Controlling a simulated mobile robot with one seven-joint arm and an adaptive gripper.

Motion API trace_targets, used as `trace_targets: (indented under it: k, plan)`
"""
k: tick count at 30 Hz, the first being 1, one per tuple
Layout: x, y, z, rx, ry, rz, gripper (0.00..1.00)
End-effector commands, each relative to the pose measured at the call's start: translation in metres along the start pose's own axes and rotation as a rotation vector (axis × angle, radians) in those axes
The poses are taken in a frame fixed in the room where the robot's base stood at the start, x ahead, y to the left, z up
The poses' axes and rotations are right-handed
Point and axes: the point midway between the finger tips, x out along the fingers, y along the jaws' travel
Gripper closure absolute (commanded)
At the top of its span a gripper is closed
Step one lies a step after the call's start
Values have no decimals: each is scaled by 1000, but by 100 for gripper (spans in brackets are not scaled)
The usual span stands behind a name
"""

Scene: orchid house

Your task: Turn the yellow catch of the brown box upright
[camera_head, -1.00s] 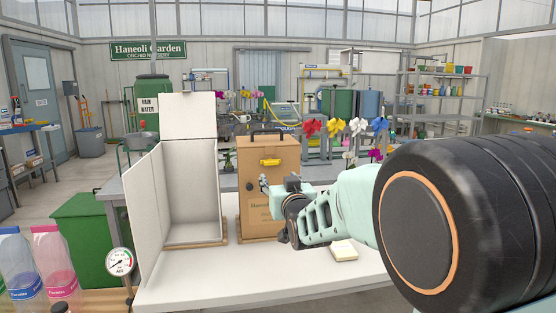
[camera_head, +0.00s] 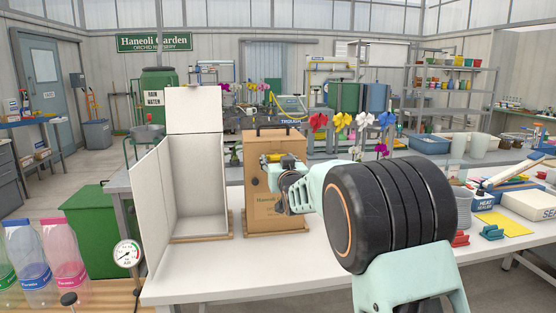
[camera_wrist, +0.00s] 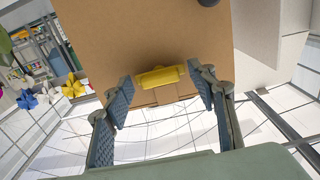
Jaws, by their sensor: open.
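The brown box (camera_head: 275,208) stands upright on the white table, its front facing me and a dark handle on top. Its yellow catch (camera_wrist: 158,77) lies crosswise on the front, near one edge, in the wrist view. My gripper (camera_wrist: 160,73) is open and empty, with one finger off each end of the catch. The fingertips are close to the box front; I cannot tell whether they touch it. In the head view my gripper (camera_head: 270,172) is before the upper front of the box.
An open white case (camera_head: 203,190) stands left of the box. A pressure gauge (camera_head: 127,253) and bottles (camera_head: 68,262) are at the lower left. Red, yellow and blue flowers (camera_head: 341,122) stand behind to the right. The white tabletop (camera_head: 215,275) in front is clear.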

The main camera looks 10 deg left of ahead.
Motion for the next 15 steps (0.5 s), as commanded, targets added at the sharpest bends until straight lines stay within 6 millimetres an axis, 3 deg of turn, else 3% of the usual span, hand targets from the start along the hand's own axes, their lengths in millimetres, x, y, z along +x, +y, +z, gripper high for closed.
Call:
trace_targets:
  k: [10, 15]
  plan:
    - [4, 0, 0, 0, 1, 0, 48]
    - [4, 0, 0, 0, 1, 0, 64]
